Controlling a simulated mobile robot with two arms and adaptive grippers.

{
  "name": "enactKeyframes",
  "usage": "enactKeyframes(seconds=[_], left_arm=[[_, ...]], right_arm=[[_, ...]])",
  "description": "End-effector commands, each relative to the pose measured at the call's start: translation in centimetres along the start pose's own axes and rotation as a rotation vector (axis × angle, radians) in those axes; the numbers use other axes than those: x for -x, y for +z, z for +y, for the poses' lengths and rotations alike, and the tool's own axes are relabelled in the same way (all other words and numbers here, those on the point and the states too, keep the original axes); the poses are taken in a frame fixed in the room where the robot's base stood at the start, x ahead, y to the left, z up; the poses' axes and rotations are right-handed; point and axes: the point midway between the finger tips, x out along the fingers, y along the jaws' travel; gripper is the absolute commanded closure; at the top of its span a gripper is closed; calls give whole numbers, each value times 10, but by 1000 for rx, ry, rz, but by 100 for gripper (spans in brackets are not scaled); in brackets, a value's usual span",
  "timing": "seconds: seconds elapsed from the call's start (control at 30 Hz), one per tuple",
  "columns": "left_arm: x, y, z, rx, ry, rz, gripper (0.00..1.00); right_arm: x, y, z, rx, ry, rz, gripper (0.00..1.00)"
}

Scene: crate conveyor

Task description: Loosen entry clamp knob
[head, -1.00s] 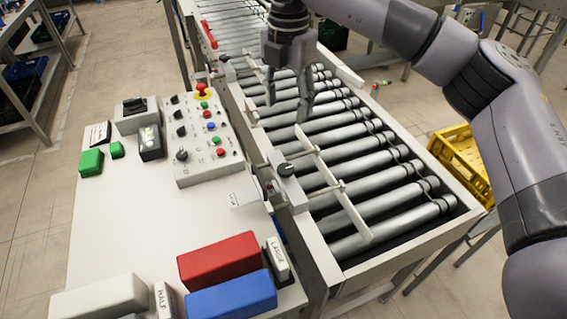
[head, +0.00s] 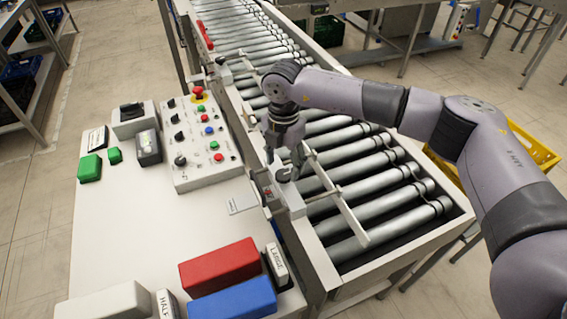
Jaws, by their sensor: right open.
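A dark clamp knob (head: 283,175) sits on a light grey block (head: 290,200) on the near rail of the roller conveyor, beside a guide plate (head: 336,193). My right gripper (head: 285,160) points down right at this knob, its open fingers just above or around its top. Whether they touch it I cannot tell, and they partly cover it. A second small clamp (head: 222,62) sits farther up the same rail. My left gripper is not in view.
A control box (head: 205,145) with knobs, coloured buttons and a red stop button stands on the bench left of the conveyor. Red (head: 220,263) and blue (head: 235,299) blocks lie at the front. A yellow crate (head: 535,150) is on the right. The near rollers are empty.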

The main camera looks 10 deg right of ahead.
Motion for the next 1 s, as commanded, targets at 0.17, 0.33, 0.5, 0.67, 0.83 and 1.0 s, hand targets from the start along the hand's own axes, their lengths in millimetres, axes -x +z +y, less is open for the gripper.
enactKeyframes(seconds=[0.17,0.33,0.5,0.67,0.83,1.0], left_arm=[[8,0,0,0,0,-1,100],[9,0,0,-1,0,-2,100],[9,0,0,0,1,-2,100],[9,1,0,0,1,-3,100],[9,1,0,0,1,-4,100],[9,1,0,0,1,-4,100]], right_arm=[[-20,0,0,-1,-1,1,46],[-28,0,0,-1,-1,0,46],[-28,0,0,-1,-1,0,46],[-28,0,0,-1,0,0,53],[-28,0,0,-1,0,0,64],[-28,0,0,-1,0,0,76]])
